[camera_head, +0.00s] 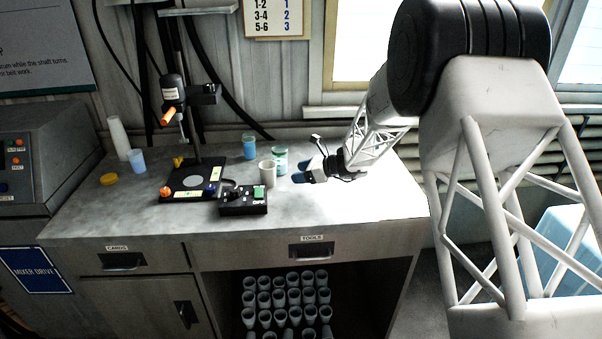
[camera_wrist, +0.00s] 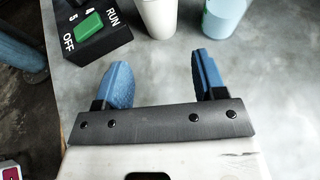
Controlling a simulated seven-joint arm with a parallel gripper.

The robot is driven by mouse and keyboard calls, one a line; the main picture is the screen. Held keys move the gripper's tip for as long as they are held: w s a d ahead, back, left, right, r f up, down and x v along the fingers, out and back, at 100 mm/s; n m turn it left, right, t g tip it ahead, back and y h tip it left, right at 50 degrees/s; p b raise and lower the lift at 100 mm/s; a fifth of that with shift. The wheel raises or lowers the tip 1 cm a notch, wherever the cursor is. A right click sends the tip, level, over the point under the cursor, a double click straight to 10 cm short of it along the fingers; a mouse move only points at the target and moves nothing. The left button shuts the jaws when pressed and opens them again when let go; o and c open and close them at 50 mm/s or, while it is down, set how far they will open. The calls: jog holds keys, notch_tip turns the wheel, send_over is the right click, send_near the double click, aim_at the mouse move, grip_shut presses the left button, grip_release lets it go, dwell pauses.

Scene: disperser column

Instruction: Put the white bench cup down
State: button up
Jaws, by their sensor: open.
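The white bench cup (camera_head: 267,173) stands upright on the grey bench, just right of the black control box. In the wrist view the white cup (camera_wrist: 157,16) shows at the top, ahead of the fingers and apart from them; its upper part is cut off by the frame. My gripper (camera_head: 308,176) is just right of the cup in the head view. In the wrist view my gripper (camera_wrist: 160,80) has its two blue fingers spread wide, with only bare bench between them.
A black control box (camera_head: 243,200) with a green switch stands close left of the cup. A pale blue-green cup (camera_head: 280,160) stands close behind it, and a blue cup (camera_head: 249,147) farther back. The disperser stand (camera_head: 192,182) is left. The bench front right of the box (camera_head: 340,205) is clear.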

jog(key=shift+s+r, duration=0.35)
jog(key=shift+r, duration=0.05)
jog(key=s+r+n+g+h, duration=0.1)
jog(key=s+r+n+h, duration=0.1)
jog(key=s+r+n, duration=0.45)
jog(key=s+d+r+n+g+h, duration=0.1)
jog(key=s+r, duration=0.2)
jog(key=s, duration=0.7)
jog(key=s+r+n+g+h, duration=0.2)
jog(key=s+r+n, duration=0.25)
jog(key=s, duration=0.35)
jog(key=s+d+r+n+h, duration=0.1)
jog(key=s+d+n+h, duration=0.1)
jog(key=s, duration=0.7)
jog(key=s+d+r+n+t+h, duration=0.1)
jog(key=s+d+n+h, duration=0.2)
jog(key=s, duration=0.7)
jog(key=s+d+r+n+h, duration=0.1)
jog(key=s+d+n+h, duration=0.1)
jog(key=s+n, duration=0.3)
jog(key=s+d, duration=0.1)
jog(key=s, duration=0.3)
jog(key=shift+s+d+t+h, duration=0.3)
jog(key=shift+s+d+h, duration=0.05)
jog(key=shift+s+h, duration=0.05)
jog(key=shift+o, duration=0.2)
jog(key=shift+r, duration=0.1)
